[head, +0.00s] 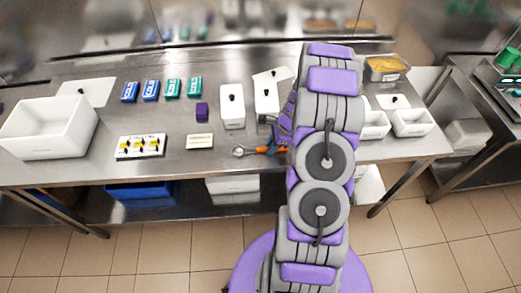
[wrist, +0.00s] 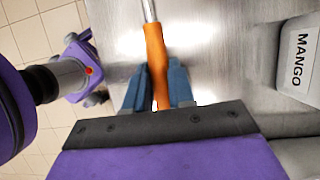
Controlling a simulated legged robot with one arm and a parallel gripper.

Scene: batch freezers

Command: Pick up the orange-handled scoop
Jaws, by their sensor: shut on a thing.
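The orange-handled scoop (head: 256,151) shows in the head view near the front edge of the steel table, its round metal end to the left. In the wrist view its orange handle (wrist: 156,58) runs between the two blue-grey fingers of my gripper (wrist: 158,88), with the metal shaft toward the top. My gripper is shut on the handle. In the head view my gripper (head: 274,138) is partly hidden by my arm, beside the handle. I cannot tell whether the scoop is clear of the table.
A white container labelled MANGO (wrist: 299,55) stands right of my gripper in the wrist view.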

